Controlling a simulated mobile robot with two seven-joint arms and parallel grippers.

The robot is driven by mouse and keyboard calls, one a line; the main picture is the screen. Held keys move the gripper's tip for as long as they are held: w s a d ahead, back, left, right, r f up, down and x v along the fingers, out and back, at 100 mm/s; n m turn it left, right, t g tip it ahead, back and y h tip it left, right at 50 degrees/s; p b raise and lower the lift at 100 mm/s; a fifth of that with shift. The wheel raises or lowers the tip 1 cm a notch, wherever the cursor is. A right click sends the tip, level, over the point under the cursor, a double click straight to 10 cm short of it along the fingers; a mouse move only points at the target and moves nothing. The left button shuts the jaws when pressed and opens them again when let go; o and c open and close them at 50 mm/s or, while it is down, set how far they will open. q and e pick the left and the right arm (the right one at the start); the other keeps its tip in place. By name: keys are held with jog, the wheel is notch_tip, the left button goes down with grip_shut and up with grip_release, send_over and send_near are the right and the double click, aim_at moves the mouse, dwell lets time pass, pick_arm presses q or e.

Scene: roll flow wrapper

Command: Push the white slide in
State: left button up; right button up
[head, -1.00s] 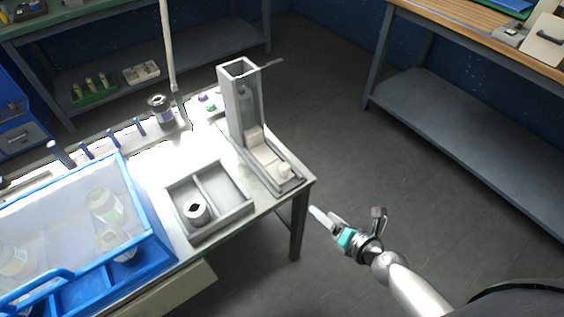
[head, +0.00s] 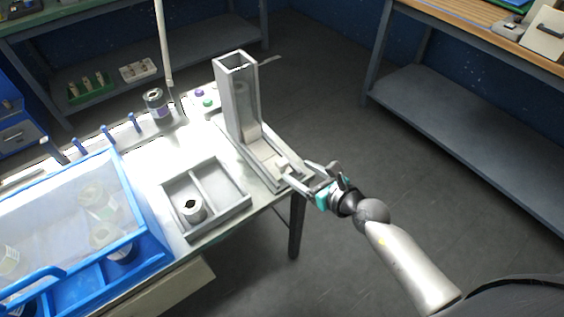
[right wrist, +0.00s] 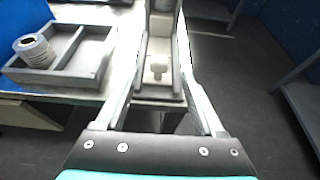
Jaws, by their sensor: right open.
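The white slide (head: 270,157) lies in the channel at the foot of a tall grey chute (head: 238,100) at the table's right corner. In the right wrist view the slide (right wrist: 157,50) shows with its knob (right wrist: 157,69) facing me, between my fingers in the picture. My right gripper (head: 296,180) is open at the channel's front end, and its fingers (right wrist: 160,95) stand to either side of the channel's line. I cannot tell whether a finger touches the slide. My left gripper is not in view.
A grey two-part tray (head: 222,190) holds a roll (head: 192,208) left of the chute. A blue bin with a clear lid (head: 75,215) holds several rolls. Another roll (head: 155,103) and green and purple buttons (head: 207,103) are behind. The floor on the right is clear.

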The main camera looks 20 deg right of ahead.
aim_at(283, 162)
jog(key=b+x, duration=0.2)
jog(key=x, duration=0.6)
jog(key=shift+b, duration=0.35)
jog(key=shift+w+a+f, duration=0.15)
jog(key=shift+w, duration=0.2)
jog(key=shift+c, duration=0.2)
jog(key=shift+c, duration=0.8)
grip_shut()
